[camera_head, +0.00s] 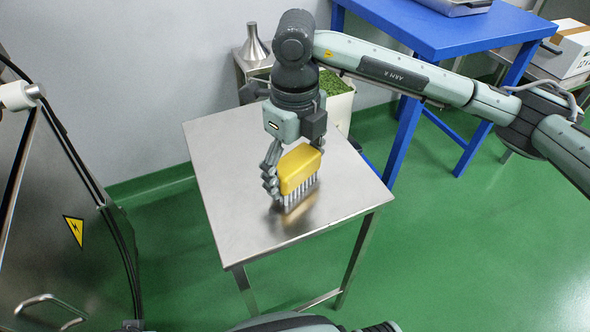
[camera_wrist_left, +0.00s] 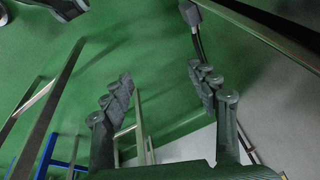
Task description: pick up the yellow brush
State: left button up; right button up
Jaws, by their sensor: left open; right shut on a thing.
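The yellow brush (camera_head: 301,168) is on the steel table (camera_head: 230,215), its grey bristles pointing down at the tabletop. I cannot tell whether the bristles touch the table or hang just above it. My right gripper (camera_head: 282,180) comes down from above and is shut on the brush; the brush's yellow body hides part of the fingers. My left gripper (camera_wrist_left: 160,80) shows in the left wrist view with its fingers apart and nothing between them, over green floor.
A metal funnel (camera_head: 254,43) and a bin of green leaves (camera_head: 334,84) stand behind the table. A blue table (camera_head: 432,32) and a cardboard box (camera_head: 568,48) are at the back right. A machine door (camera_head: 60,215) stands at left. Green floor is clear at right.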

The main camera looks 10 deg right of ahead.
aim_at(295, 158)
jog(key=shift+r, duration=0.1)
jog(key=shift+r, duration=0.55)
notch_tip(295, 158, up, 3)
jog(key=shift+w+f, duration=0.1)
pick_arm(q)
jog(key=r, duration=0.1)
jog(key=r+b, duration=0.1)
jog(key=r, duration=0.1)
jog(key=shift+s+a, duration=0.1)
jog(key=shift+a, duration=0.1)
pick_arm(e)
jog(key=s+a+r, duration=0.3)
jog(key=a+r, duration=0.4)
jog(key=a, duration=0.4)
jog(key=shift+s, duration=0.35)
